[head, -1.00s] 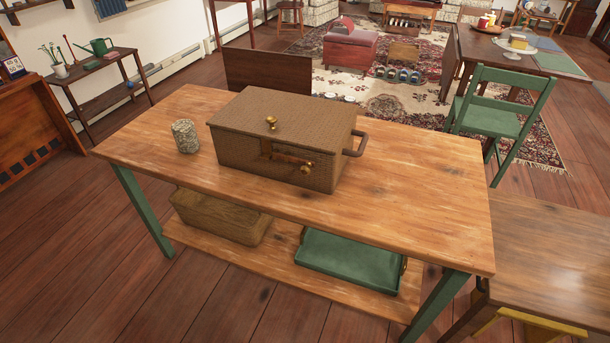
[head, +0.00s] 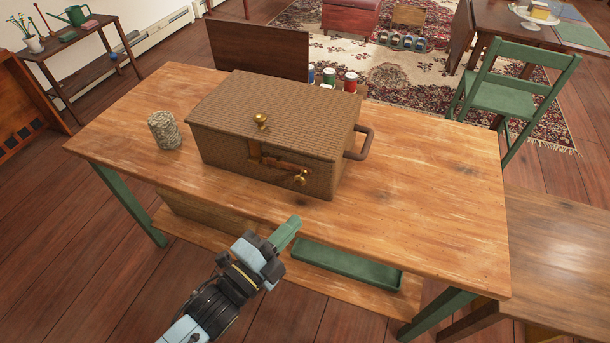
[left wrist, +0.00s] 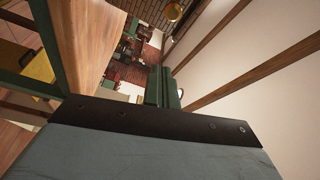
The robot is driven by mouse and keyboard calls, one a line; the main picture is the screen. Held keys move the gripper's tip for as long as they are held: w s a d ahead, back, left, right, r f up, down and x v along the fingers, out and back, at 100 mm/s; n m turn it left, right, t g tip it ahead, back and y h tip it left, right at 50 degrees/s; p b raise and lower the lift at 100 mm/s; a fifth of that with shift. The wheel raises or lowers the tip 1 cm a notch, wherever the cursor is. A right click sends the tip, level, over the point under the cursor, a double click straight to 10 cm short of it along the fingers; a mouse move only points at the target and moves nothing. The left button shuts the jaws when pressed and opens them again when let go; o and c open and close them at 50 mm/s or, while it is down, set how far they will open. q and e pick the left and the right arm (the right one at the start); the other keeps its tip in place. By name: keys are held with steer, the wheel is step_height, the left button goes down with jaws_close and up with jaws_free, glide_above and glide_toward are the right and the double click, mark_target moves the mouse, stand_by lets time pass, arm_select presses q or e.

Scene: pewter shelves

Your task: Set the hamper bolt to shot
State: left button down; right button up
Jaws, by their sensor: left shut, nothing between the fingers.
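A brown wicker hamper (head: 270,130) stands shut on the wooden table (head: 430,210). A brass knob (head: 260,119) sits on its lid near the front edge. On its front face is the bolt, a brown bar (head: 278,162) with a brass knob (head: 300,178) at its right end. I cannot tell from here how far the bolt is slid. My left gripper (head: 290,228) is shut and empty, in front of the table's near edge, below and apart from the hamper. My right gripper is not in view.
A speckled grey cylinder (head: 164,130) stands on the table left of the hamper. A handle (head: 360,143) sticks out from the hamper's right side. A green tray (head: 348,264) lies on the lower shelf. The tabletop's right part is clear. A green chair (head: 515,95) stands behind.

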arm_select(q)
steer(key=w+d+b, duration=0.2)
steer(key=w, duration=0.7)
steer(key=shift+d+r, duration=0.2)
steer(key=shift+d, duration=0.05)
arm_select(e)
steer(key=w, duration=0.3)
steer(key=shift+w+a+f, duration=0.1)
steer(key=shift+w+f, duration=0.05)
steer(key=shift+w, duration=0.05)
